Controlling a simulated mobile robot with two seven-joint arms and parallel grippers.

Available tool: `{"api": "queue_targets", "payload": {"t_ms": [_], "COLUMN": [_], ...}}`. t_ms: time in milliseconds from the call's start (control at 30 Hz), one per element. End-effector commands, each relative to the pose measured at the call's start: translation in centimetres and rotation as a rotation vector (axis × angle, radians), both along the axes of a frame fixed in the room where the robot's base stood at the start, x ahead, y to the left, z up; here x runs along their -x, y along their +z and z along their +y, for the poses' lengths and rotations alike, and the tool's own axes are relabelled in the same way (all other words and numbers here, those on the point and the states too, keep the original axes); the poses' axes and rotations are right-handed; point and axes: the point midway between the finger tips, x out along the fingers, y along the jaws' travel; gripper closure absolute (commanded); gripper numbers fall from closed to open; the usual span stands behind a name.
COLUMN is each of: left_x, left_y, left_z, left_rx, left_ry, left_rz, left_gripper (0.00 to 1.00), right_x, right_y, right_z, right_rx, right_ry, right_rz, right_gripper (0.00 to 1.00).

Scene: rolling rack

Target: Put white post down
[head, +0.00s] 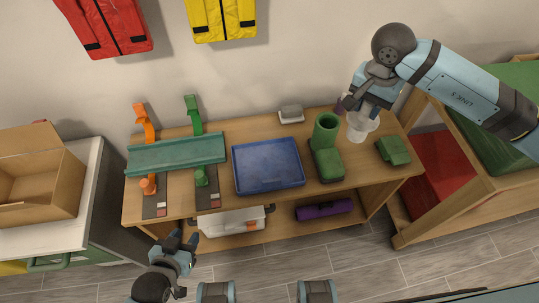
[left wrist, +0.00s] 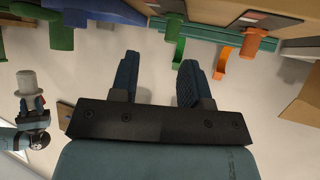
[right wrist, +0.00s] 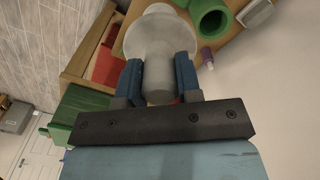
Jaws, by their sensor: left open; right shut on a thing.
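The white post (head: 359,125) is at the right part of the wooden table's top, beside the green cylinder (head: 325,128). My right gripper (head: 362,107) is shut on the post, and the right wrist view shows the post (right wrist: 158,65) between its fingers (right wrist: 158,83). The post's wide round end points away from the gripper. I cannot tell whether it touches the tabletop. My left gripper (head: 182,238) is open and empty in front of the table's left part; its fingers (left wrist: 158,80) show apart in the left wrist view.
The wooden table (head: 300,185) holds a blue tray (head: 268,166), a teal rail (head: 176,154) across orange and green stands, a green block (head: 394,150) and a grey box (head: 291,114). A purple roll (head: 324,210) lies on the lower shelf. A wooden rack (head: 440,215) stands at right.

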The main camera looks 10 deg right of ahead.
Motion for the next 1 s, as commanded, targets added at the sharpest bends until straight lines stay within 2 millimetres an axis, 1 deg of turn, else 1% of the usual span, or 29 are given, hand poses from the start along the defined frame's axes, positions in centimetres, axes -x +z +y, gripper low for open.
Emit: {"api": "queue_targets", "payload": {"t_ms": [33, 100, 267, 400, 467, 600, 700, 833, 900, 1000], "left_x": [-0.1, -0.1, -0.5, -0.6, -0.7, -0.8, -0.8, -0.9, -0.9, -0.9], "left_y": [-1.3, -2.0, -3.1, -4.5, -5.0, -6.2, -7.1, -7.4, -7.6, -7.8], "left_z": [-0.1, -0.1, -0.2, -0.3, -0.3, -0.5, -0.6, -0.7, -0.7, -0.7], "left_rx": [0.001, 0.002, 0.008, 0.010, 0.013, 0.019, 0.021, 0.026, 0.029, 0.029], "left_ry": [0.000, 0.000, 0.001, 0.002, 0.002, 0.003, 0.004, 0.005, 0.006, 0.006], "left_rz": [0.000, 0.005, -0.005, 0.001, -0.001, -0.003, 0.003, -0.004, -0.004, -0.002], "left_gripper": [0.57, 0.57, 0.57, 0.57, 0.57, 0.57, 0.57, 0.57, 0.57, 0.57], "right_x": [-0.7, -1.5, -3.3, -4.7, -5.2, -6.4, -7.1, -7.7, -7.9, -8.0], "right_y": [-0.9, -1.1, -1.5, -1.8, -1.9, -2.2, -2.2, -2.1, -2.1, -2.0], "right_z": [-0.6, -1.3, -3.1, -4.6, -5.3, -6.9, -7.9, -8.9, -9.3, -9.6], "right_rx": [0.000, 0.002, 0.000, -0.003, -0.006, -0.011, -0.016, -0.015, -0.016, -0.016], "right_ry": [-0.144, -0.356, -0.840, -1.262, -1.444, -1.861, -2.130, -2.403, -2.507, -2.599], "right_rz": [-0.005, -0.010, -0.020, -0.026, -0.029, -0.030, -0.027, -0.022, -0.020, -0.018], "right_gripper": [1.00, 1.00, 1.00, 1.00, 1.00, 1.00, 1.00, 1.00, 1.00, 1.00]}}
